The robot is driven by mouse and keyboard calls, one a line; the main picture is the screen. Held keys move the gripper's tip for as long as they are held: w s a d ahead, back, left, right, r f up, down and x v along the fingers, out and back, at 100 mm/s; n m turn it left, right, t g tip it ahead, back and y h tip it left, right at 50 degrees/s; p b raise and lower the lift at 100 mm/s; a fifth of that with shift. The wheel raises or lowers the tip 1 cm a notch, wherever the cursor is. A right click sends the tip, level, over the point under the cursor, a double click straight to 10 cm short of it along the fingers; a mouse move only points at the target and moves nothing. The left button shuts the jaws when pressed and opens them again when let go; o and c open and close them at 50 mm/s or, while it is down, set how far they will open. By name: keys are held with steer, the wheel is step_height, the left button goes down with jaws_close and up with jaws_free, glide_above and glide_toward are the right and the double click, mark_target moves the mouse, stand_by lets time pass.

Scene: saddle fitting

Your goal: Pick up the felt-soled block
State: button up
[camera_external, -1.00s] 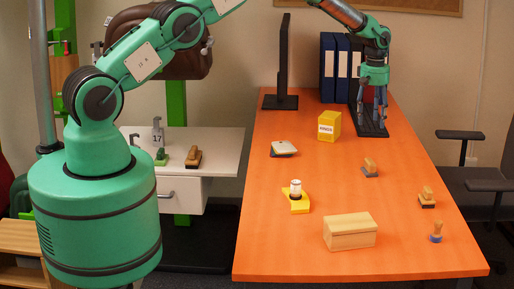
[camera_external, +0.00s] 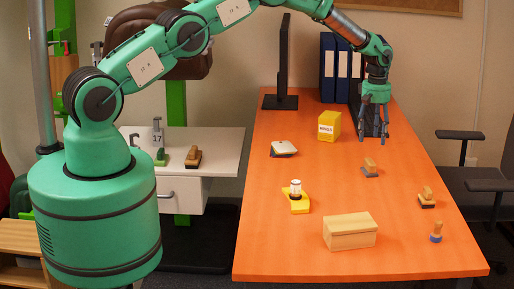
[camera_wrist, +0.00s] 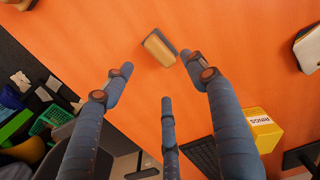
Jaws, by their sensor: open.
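A small wooden block with a grey, felt-like sole (camera_external: 370,168) rests on the orange table, right of centre. It also shows in the wrist view (camera_wrist: 159,50), beyond my fingertips, its wooden top facing the camera and a grey edge showing. My gripper (camera_external: 374,134) hangs fingers down above the table, behind and above this block. Its three blue-grey fingers (camera_wrist: 158,77) are spread and empty, apart from the block. Another wooden block with a dark sole (camera_external: 427,198) stands near the right edge; its sole material cannot be told.
A yellow box (camera_external: 329,126), binders (camera_external: 327,68) and a monitor (camera_external: 282,62) stand at the back.

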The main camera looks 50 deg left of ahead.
glide_above(372, 160)
steer(key=shift+s+f, duration=0.1)
steer(key=shift+f, duration=2.4)
steer(key=shift+f, duration=0.1)
steer(key=shift+f+b, duration=0.45)
steer(key=shift+f, duration=2.1)
steer(key=c, duration=1.3)
